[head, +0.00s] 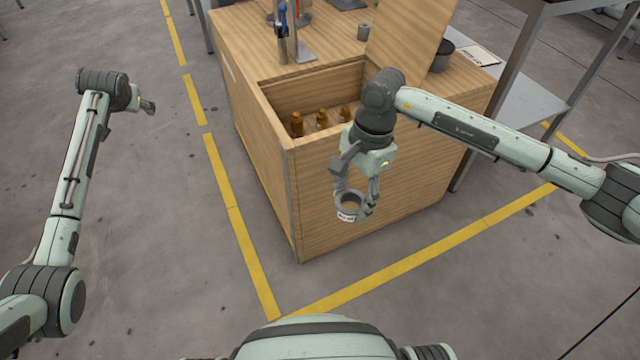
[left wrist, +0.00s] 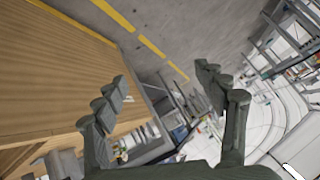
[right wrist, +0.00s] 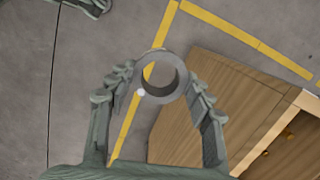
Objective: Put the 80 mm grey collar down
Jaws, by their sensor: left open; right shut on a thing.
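The grey collar (head: 348,208) is a short ring with a white label on its side. My right gripper (head: 356,196) is shut on it and holds it in the air in front of the wooden cabinet's near side. In the right wrist view the collar (right wrist: 160,77) sits between the fingertips, its round hole showing the floor through it. My left gripper (head: 148,106) is far to the left, over bare floor and away from the cabinet. In the left wrist view its fingers (left wrist: 163,82) are spread apart with nothing between them.
The wooden cabinet (head: 360,195) has an open compartment with several amber bottles (head: 321,118) and a raised wooden panel (head: 410,38). A metal rack (head: 520,95) is at right.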

